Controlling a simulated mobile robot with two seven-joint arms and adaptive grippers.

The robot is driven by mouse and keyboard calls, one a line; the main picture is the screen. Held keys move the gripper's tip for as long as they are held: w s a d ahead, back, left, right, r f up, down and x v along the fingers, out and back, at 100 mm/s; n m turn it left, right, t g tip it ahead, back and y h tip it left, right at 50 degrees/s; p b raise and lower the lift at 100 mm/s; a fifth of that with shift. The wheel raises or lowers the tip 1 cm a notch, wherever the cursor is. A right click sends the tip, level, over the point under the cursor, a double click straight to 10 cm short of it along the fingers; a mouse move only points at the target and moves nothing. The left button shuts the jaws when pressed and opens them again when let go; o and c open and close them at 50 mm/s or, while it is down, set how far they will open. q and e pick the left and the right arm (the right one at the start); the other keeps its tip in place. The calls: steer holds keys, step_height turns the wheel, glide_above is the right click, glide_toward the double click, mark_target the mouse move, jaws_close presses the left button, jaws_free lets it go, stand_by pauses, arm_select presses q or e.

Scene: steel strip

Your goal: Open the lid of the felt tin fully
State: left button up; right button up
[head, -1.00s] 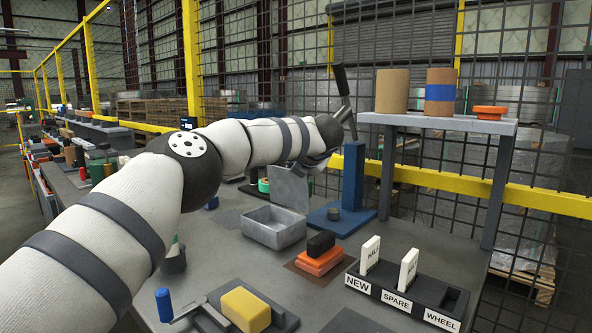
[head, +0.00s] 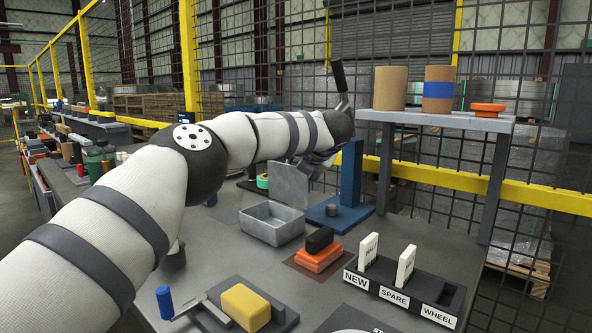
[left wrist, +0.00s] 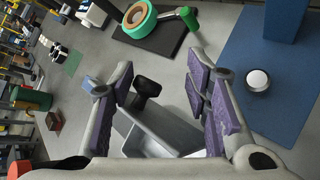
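The felt tin (head: 272,232) is an open grey metal box in the middle of the bench. Its lid (head: 288,185) stands up steeply at the back edge, and the inside of the box shows. My left gripper (head: 326,158) is beyond and above the lid's upper edge, partly hidden by my own arm. In the left wrist view my left gripper (left wrist: 163,92) has its purple-padded fingers wide apart. The lid (left wrist: 165,128) shows as a grey slab below and between them, with no clear contact. My right gripper is in neither view.
A blue stand (head: 350,180) is right of the lid. A green-and-orange ring (left wrist: 146,17) lies beyond the gripper. Orange and black blocks (head: 318,258), a labelled rack (head: 405,297) and a yellow block (head: 246,307) are nearer. A raised shelf (head: 440,120) is at right.

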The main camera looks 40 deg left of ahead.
arm_select(q)
steer(key=s+d+r+p, duration=0.1)
steer(key=d+r, duration=0.3)
steer(key=r, duration=0.1)
steer(key=shift+d, duration=0.25)
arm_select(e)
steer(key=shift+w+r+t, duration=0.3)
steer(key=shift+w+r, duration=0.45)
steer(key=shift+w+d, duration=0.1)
